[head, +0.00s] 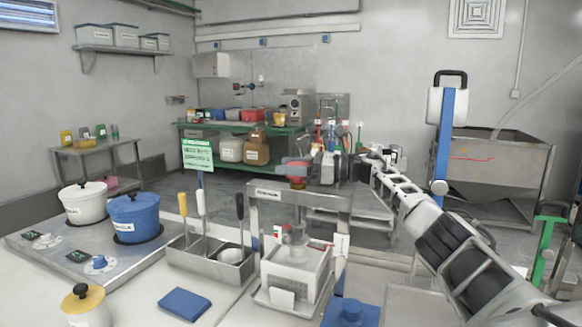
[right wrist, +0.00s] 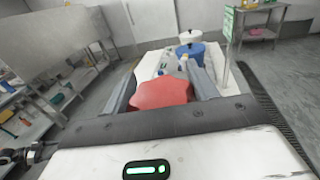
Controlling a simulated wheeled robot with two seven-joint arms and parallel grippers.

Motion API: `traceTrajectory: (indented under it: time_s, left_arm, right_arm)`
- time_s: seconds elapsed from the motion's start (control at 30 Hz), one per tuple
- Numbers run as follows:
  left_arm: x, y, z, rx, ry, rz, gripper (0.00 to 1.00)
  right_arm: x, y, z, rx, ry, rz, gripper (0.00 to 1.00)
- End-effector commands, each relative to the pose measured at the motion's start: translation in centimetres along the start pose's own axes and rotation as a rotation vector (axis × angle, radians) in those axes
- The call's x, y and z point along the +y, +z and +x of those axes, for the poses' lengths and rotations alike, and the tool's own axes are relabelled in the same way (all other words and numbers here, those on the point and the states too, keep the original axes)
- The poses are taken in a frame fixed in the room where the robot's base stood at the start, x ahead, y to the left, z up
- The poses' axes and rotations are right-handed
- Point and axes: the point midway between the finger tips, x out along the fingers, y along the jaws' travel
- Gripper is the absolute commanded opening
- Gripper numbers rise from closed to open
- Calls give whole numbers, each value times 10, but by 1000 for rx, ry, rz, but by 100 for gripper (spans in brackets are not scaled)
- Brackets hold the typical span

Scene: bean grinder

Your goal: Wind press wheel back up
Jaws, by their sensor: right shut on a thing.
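The press is a metal frame (head: 262,188) standing on the near counter, with a white perforated box (head: 294,278) and a clear cylinder under its crossbar. A red part, apparently the press wheel (head: 297,171), sits at the top of the frame. My right gripper (head: 292,165) reaches it from the right and is shut on it. In the right wrist view the red wheel (right wrist: 160,92) fills the space between the two grey fingers, which partly hide it. My left gripper is not in view.
A blue pot (head: 135,215) and a white pot (head: 83,203) stand on the stove at left. A metal utensil holder (head: 209,262) is left of the press. A blue cloth (head: 185,304) and a yellow-lidded jar (head: 87,306) lie nearer. A blue-lidded container (head: 350,312) is in front.

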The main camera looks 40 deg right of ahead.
Motion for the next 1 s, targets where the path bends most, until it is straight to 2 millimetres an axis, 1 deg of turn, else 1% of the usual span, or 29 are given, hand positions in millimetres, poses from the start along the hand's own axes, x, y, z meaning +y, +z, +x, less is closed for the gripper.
traceTrajectory:
  time_s: [0.13, 0.17, 0.2, 0.23, 0.5, 0.63, 0.77, 1.0]
  left_arm:
    - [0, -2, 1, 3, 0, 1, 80]
    - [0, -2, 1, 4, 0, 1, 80]
    - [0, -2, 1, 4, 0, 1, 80]
    - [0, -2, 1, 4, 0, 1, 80]
    - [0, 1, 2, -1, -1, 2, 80]
    - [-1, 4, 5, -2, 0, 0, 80]
    - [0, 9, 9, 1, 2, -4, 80]
    - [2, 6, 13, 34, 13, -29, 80]
  right_arm:
    - [0, 2, 0, -6, -1, 2, 35]
    - [0, 2, 0, -6, -1, 1, 66]
    - [0, 2, 0, -5, -1, 1, 77]
    - [0, 2, 0, -5, -1, 1, 80]
    - [0, 1, 0, -2, -1, 1, 80]
    - [0, -1, -10, -1, -2, 0, 80]
    - [-1, -3, -33, 1, -5, -1, 80]
    - [-1, -3, -92, -1, -5, 0, 80]
